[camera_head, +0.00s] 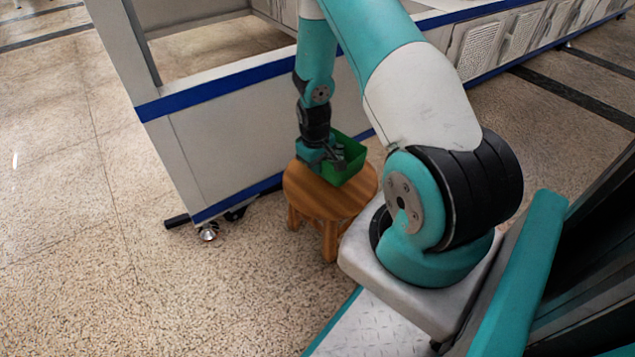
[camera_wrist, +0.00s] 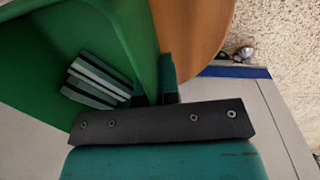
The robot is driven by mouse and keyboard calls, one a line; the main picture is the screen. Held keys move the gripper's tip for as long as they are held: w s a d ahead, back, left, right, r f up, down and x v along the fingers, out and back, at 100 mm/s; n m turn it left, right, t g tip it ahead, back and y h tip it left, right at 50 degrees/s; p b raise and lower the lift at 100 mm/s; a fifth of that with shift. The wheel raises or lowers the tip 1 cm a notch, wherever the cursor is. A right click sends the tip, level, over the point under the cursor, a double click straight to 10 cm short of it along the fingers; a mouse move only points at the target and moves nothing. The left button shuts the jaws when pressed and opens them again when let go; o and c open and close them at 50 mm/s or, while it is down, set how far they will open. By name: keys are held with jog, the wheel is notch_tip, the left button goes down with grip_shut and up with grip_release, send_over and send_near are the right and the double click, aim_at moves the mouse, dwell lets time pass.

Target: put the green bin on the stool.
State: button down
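The green bin (camera_head: 350,176) is over the back right part of the round wooden stool (camera_head: 315,200). It looks upright and appears to rest on the seat, though contact under it is hard to see. Grey striped pieces (camera_wrist: 95,82) lie inside the bin. My gripper (camera_head: 325,160) is at the bin's near left wall. In the wrist view, the bin (camera_wrist: 140,40) has its wall between my two fingers (camera_wrist: 154,88), which look closed on it. The stool's top (camera_wrist: 190,30) shows beside the wall. The bin's underside is hidden.
A white frame with a blue stripe (camera_head: 230,92) stands right behind the stool, with a caster foot (camera_head: 208,232) at its corner. Open speckled floor (camera_head: 120,290) lies to the left and in front of the stool.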

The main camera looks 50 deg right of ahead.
aim_at(318, 186)
jog(key=shift+f+b, duration=0.9)
jog(key=shift+f, duration=1.45)
jog(key=shift+f, duration=0.15)
jog(key=c, duration=1.4)
grip_release()
jog(key=shift+o, duration=0.2)
